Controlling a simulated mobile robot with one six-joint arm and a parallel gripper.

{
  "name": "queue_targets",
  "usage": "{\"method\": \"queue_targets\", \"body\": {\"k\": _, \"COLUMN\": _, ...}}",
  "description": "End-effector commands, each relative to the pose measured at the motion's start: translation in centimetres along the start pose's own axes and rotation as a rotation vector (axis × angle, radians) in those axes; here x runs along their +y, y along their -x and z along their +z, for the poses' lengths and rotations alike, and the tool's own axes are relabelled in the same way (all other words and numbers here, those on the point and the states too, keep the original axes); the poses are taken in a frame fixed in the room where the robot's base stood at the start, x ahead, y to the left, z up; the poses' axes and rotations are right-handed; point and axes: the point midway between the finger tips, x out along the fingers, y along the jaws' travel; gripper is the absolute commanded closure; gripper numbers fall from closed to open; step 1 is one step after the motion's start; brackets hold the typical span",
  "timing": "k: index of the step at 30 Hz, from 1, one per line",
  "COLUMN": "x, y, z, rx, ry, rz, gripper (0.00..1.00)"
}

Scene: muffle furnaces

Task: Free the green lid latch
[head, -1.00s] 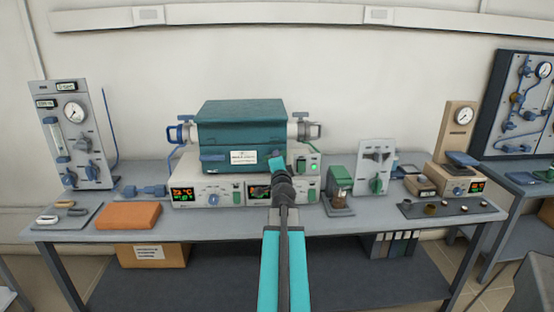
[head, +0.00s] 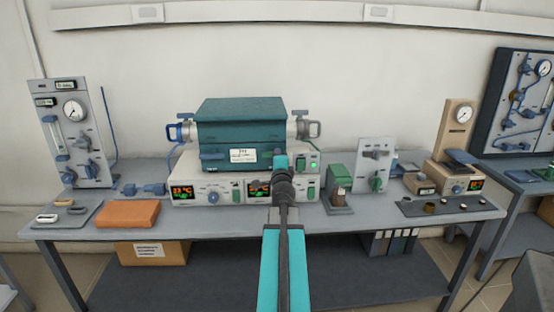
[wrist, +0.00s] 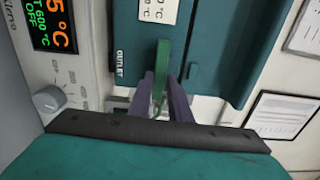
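The green lid latch (wrist: 163,70) shows in the wrist view as a narrow upright green strip on the front of the teal furnace (wrist: 205,55). My gripper (wrist: 163,88) has its two dark fingers on either side of the strip's lower part. I cannot tell whether they press on it or only straddle it. In the head view my gripper (head: 280,160) is at the lower right front of the teal furnace (head: 240,122) and hides the latch there.
A white control unit (head: 220,192) with lit displays supports the furnace. A green-topped device (head: 341,180) stands close right of my gripper. An orange block (head: 128,214) lies at the bench's left front. The bench's front strip is mostly clear.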

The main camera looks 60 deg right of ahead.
Motion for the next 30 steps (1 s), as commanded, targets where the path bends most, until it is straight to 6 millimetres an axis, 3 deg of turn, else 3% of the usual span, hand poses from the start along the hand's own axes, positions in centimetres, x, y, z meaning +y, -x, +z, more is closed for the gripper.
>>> {"method": "queue_targets", "body": {"k": 3, "x": -0.1, "y": 0.0, "z": -0.1, "rx": 0.0, "ry": 0.001, "rz": 0.0, "gripper": 0.67}}
{"method": "queue_targets", "body": {"k": 16, "x": 0.1, "y": 0.3, "z": 0.3, "rx": -0.005, "ry": 0.003, "rz": 0.003, "gripper": 0.67}}
{"method": "queue_targets", "body": {"k": 30, "x": 0.1, "y": 3.2, "z": 1.4, "rx": -0.006, "ry": 0.004, "rz": 0.003, "gripper": 0.67}}
